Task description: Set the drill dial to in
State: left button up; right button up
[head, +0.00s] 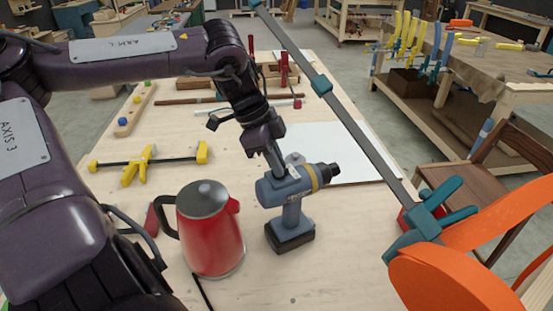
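The drill (291,207) stands upright on its dark battery base on the workbench, blue-grey with a black chuck pointing right. A yellow band (313,178) circles it behind the chuck. I cannot read any dial or its setting. My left gripper (277,168) comes down from above to the top of the drill body. Its fingers look close together at a small pale part on top of the drill. I cannot tell whether they touch or grip it, and the fingertips are partly hidden. My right gripper is not in view.
A red kettle (211,239) with a dark lid stands left of the drill. A yellow-and-black clamp (141,163) lies farther left. A white sheet (338,151) lies behind the drill. A long bar clamp (350,118) and orange curved forms (440,280) occupy the right.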

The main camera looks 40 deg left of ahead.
pick_arm(q)
jog(key=o, duration=0.4)
jog(key=shift+o, duration=0.2)
jog(key=b+v, duration=0.1)
jog(key=v, duration=0.7)
jog(key=shift+f, duration=0.15)
